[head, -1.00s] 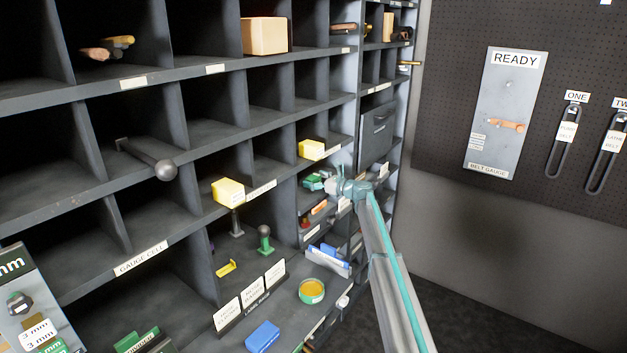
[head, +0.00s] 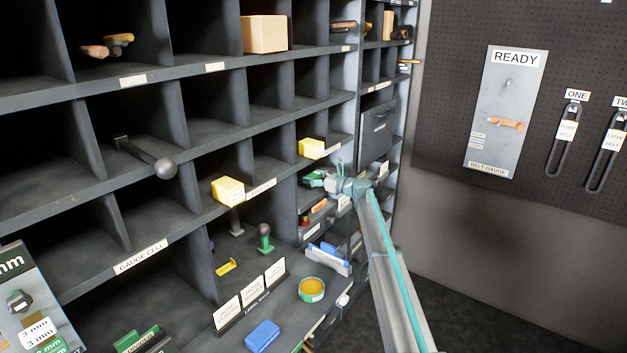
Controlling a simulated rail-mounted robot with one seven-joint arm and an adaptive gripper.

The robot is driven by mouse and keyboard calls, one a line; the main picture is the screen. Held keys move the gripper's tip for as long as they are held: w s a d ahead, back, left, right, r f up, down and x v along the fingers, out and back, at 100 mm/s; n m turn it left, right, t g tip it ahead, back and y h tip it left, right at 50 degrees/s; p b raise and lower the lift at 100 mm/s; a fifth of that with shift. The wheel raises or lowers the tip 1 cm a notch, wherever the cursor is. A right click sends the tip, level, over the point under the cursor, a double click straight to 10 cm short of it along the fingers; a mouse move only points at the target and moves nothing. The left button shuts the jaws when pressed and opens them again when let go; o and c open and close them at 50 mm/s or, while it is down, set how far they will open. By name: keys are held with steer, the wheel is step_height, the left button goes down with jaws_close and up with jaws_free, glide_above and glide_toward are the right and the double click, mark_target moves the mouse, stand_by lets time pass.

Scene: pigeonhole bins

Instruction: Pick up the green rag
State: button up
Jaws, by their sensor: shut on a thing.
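The green rag (head: 314,178) is a small green bundle at the front of a low pigeonhole, right of the centre of the head view. My gripper (head: 325,182) reaches in from the right at the mouth of that pigeonhole and is shut on the rag. The fingers are small and partly hidden by my own wrist, so the exact grip is hard to see.
A yellow box (head: 311,148) sits on the shelf just above, and another yellow box (head: 228,189) stands to the left. An orange item (head: 320,205) lies in the compartment below. Blue items (head: 328,257) and a green-rimmed yellow tin (head: 311,289) are lower down. Open room lies right of my arm.

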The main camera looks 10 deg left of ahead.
mark_target(314, 174)
steer(key=shift+s+d+r, duration=0.1)
steer(key=shift+d, duration=0.05)
step_height(314, 174, up, 7)
steer(key=shift+f+b, duration=0.2)
steer(key=shift+b, duration=0.95)
steer(key=f+b+v, duration=0.1)
steer(key=b+v, duration=0.2)
steer(key=v, duration=1.6)
steer(key=shift+s+d, duration=0.15)
steer(key=shift+d, duration=0.1)
steer(key=shift+o, duration=1.1)
steer(key=c, duration=0.7)
